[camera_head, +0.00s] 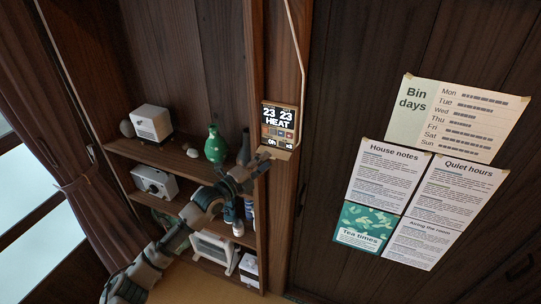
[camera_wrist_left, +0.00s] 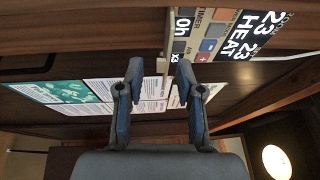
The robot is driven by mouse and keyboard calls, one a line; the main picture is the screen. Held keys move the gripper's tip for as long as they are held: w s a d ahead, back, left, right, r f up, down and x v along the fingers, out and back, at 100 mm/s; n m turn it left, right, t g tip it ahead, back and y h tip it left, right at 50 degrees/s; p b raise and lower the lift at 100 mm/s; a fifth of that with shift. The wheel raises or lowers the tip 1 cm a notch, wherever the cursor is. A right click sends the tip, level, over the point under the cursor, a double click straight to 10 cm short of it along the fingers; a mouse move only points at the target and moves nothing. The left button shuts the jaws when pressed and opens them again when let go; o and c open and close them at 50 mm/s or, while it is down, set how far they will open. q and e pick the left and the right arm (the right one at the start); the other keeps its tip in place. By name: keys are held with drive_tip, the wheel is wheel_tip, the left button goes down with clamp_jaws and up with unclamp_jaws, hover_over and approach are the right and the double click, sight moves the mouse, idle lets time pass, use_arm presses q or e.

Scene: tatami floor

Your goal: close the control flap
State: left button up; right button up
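The control panel (camera_head: 280,122) is mounted on the wooden post and its display reads 23, 23 and HEAT. Its beige control flap (camera_head: 275,152) hangs open at the lower edge, sticking out below the exposed buttons. My left gripper (camera_head: 258,166) is just below and left of the flap; I cannot tell whether it touches it. In the left wrist view the panel (camera_wrist_left: 225,35) shows with its buttons uncovered, above and right of the gripper (camera_wrist_left: 158,72). The two fingers are apart with nothing between them. My right gripper is in neither view.
A wooden shelf (camera_head: 180,160) left of the post holds a green vase (camera_head: 215,145), a white box-like device (camera_head: 152,122) and other items close to my left arm. Paper notices (camera_head: 388,175) hang on the dark wall at right. A cable (camera_head: 296,45) runs above the panel.

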sight(272, 158)
use_arm(q)
drive_tip(key=x, duration=0.4)
drive_tip(key=shift+s+d, duration=0.2)
drive_tip(key=shift+a, duration=0.3)
drive_tip(key=shift+c, duration=0.2)
drive_tip(key=shift+a, duration=0.15)
clamp_jaws()
drive_tip(key=shift+f, duration=0.1)
drive_tip(key=shift+s, duration=0.1)
